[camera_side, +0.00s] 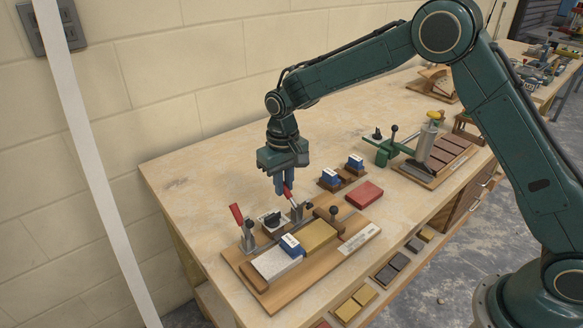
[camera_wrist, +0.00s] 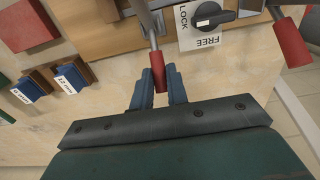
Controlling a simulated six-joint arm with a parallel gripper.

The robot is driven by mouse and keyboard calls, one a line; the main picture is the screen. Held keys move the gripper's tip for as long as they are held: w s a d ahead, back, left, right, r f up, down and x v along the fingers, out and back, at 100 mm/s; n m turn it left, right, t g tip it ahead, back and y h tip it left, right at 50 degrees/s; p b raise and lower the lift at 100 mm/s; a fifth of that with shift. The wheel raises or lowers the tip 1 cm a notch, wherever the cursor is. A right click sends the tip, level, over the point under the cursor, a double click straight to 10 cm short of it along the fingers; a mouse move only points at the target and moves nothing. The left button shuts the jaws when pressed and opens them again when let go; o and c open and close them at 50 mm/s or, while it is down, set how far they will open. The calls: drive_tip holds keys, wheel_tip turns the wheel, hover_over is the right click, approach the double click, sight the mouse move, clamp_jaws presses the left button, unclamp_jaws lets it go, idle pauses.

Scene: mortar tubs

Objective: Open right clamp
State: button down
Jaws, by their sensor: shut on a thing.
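The right clamp (camera_side: 297,212) stands at the back edge of a wooden fixture board (camera_side: 316,284). Its red handle (camera_side: 289,195) leans up between the blue fingers of my gripper (camera_side: 280,184). In the wrist view the red handle (camera_wrist: 158,72) is between the two fingers (camera_wrist: 158,88), which are shut on it. The left clamp (camera_side: 247,238) has its own red handle (camera_side: 237,214) tilted up to the left, free of my gripper. The clamp pads are too small to judge.
A black knob (camera_wrist: 213,15) on a LOCK/FREE label sits between the clamps. Grey (camera_side: 276,264) and yellow (camera_side: 318,235) blocks lie on the board. Blue-topped blocks (camera_side: 330,177), a red block (camera_side: 364,195) and a green vise (camera_side: 384,151) stand to the right.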

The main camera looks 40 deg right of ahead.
drive_tip(key=shift+s+r, duration=0.25)
drive_tip(key=shift+r, duration=0.1)
idle(0.3)
drive_tip(key=shift+s+r, duration=0.2)
drive_tip(key=shift+r, duration=0.05)
drive_tip(key=c, duration=1.4)
unclamp_jaws()
drive_tip(key=shift+o, duration=0.2)
